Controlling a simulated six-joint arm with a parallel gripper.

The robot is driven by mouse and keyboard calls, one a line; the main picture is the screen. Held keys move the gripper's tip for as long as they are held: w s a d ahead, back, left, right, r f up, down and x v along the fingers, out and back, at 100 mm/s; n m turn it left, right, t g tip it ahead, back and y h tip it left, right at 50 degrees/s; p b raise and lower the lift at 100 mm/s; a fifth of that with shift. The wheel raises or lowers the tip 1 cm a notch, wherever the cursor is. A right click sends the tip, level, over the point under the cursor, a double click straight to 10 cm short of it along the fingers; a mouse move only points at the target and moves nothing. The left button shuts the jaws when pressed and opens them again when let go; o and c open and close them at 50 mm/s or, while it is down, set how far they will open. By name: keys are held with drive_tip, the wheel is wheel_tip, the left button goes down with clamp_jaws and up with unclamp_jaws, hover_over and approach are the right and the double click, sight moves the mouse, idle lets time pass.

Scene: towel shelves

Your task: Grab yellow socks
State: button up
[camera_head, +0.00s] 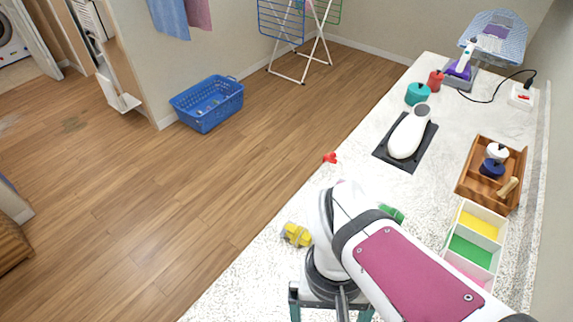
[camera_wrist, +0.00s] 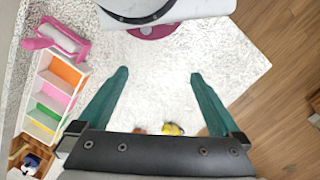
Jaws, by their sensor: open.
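The yellow socks (camera_head: 297,234) lie as a small bundle on the speckled white counter (camera_head: 260,285), near its left edge and left of my arm. A small yellow patch, apparently the same socks, also shows in the wrist view (camera_wrist: 172,129), at the bottom by the gripper's dark base and partly hidden by it. My gripper (camera_wrist: 159,73) has two teal fingers spread wide with nothing between them but bare counter. In the head view it is at the bottom edge, nearer the camera than the socks and apart from them.
A red item (camera_head: 330,157) and a partly hidden green item (camera_head: 391,212) lie on the counter. A divided box (camera_head: 462,207), a wooden tray (camera_head: 462,185) and a white object (camera_head: 408,135) on a black mat stand farther right and back. The wood floor drops away left.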

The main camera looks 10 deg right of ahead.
wheel_tip(320, 180, down, 2)
drive_tip(key=w+d+n+g+h, duration=0.1)
drive_tip(key=w+d+n+h, duration=0.1)
drive_tip(key=n+h, duration=0.3)
drive_tip(key=n+t+h, duration=0.4)
drive_tip(key=n+t, duration=0.9)
drive_tip(key=n, duration=1.2)
approach(295, 233)
drive_tip(key=shift+y, duration=0.3)
drive_tip(key=x, duration=1.1)
drive_tip(key=shift+s+d+r, duration=0.1)
drive_tip(key=shift+d+r, duration=0.1)
drive_tip(key=c, duration=1)
